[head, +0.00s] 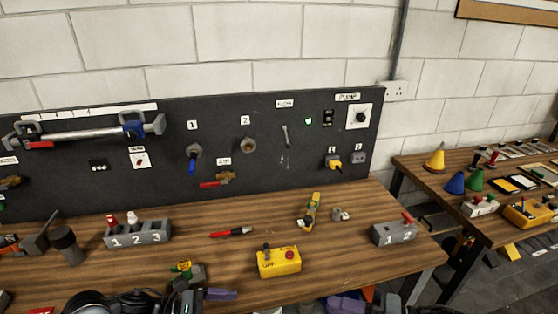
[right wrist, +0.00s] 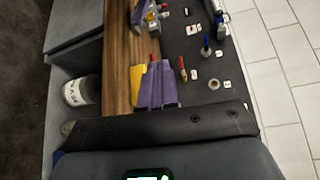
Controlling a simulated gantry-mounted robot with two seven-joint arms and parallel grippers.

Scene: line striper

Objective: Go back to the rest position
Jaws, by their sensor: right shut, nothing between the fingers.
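My right gripper (head: 347,303) shows its purple fingers at the bottom edge of the head view, in front of the bench's front edge. In the right wrist view its fingers (right wrist: 157,88) are shut together with nothing between them. My left gripper (head: 220,295) shows a purple finger low in the head view, by the bench's front edge. Its dark body is partly cut off by the frame, and I cannot tell how its jaws stand.
The wooden bench (head: 213,257) carries a yellow box (head: 279,262), a red pen (head: 231,232), a numbered grey block (head: 138,233) and a grey switch block (head: 394,233). The black panel (head: 262,167) stands behind. A second table (head: 424,176) is at right.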

